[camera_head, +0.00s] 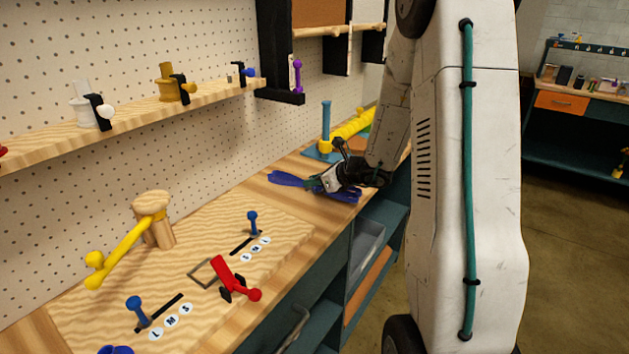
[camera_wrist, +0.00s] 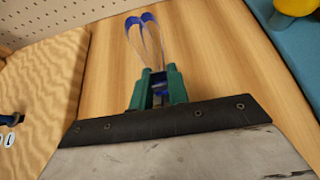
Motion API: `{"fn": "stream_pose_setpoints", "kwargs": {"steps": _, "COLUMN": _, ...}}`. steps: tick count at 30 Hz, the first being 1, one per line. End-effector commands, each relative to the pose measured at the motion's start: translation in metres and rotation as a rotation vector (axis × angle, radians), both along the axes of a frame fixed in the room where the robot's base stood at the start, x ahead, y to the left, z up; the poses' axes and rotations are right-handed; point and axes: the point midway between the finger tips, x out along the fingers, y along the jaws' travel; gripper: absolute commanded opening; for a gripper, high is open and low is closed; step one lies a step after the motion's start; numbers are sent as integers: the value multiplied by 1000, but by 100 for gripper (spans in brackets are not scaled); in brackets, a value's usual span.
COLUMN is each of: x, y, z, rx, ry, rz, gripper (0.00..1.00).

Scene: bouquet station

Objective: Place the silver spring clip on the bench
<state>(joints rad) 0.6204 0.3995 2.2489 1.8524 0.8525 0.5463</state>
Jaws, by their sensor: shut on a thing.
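My gripper (camera_head: 319,184) is low over the bench (camera_head: 222,205), in the middle of the head view. In the wrist view its green fingers (camera_wrist: 158,88) are shut on a blue bow-like thing (camera_wrist: 150,40). Two thin loops stick out past the fingertips, with blue ends and pale, silvery sides. In the head view this blue bow (camera_head: 287,179) spreads to both sides of the gripper. I cannot tell whether it touches the bench. Its middle is hidden by the fingers. I cannot make out a separate silver spring clip.
A teal base (camera_head: 323,154) with a blue post and a yellow tube (camera_head: 352,127) stands beyond the gripper. Left lies a pale board (camera_head: 190,265) with a yellow lever (camera_head: 120,252), a red clamp (camera_head: 232,276) and blue knobs. Bare wood surrounds the bow.

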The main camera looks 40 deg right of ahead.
Motion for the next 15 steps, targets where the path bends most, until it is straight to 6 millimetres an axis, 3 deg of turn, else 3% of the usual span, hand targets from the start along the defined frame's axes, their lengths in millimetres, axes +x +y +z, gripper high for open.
{"fn": "stream_pose_setpoints", "kwargs": {"steps": 8, "x": 0, "y": 0, "z": -4, "rx": 1, "ry": 0, "rz": 0, "gripper": 0}}
{"fn": "stream_pose_setpoints", "kwargs": {"steps": 9, "x": 0, "y": 0, "z": -3, "rx": 1, "ry": 0, "rz": 0, "gripper": 28}}
{"fn": "stream_pose_setpoints", "kwargs": {"steps": 10, "x": 0, "y": 0, "z": -3, "rx": 0, "ry": 0, "rz": 0, "gripper": 36}}
{"fn": "stream_pose_setpoints", "kwargs": {"steps": 15, "x": 0, "y": 0, "z": -3, "rx": 0, "ry": 0, "rz": 0, "gripper": 38}}
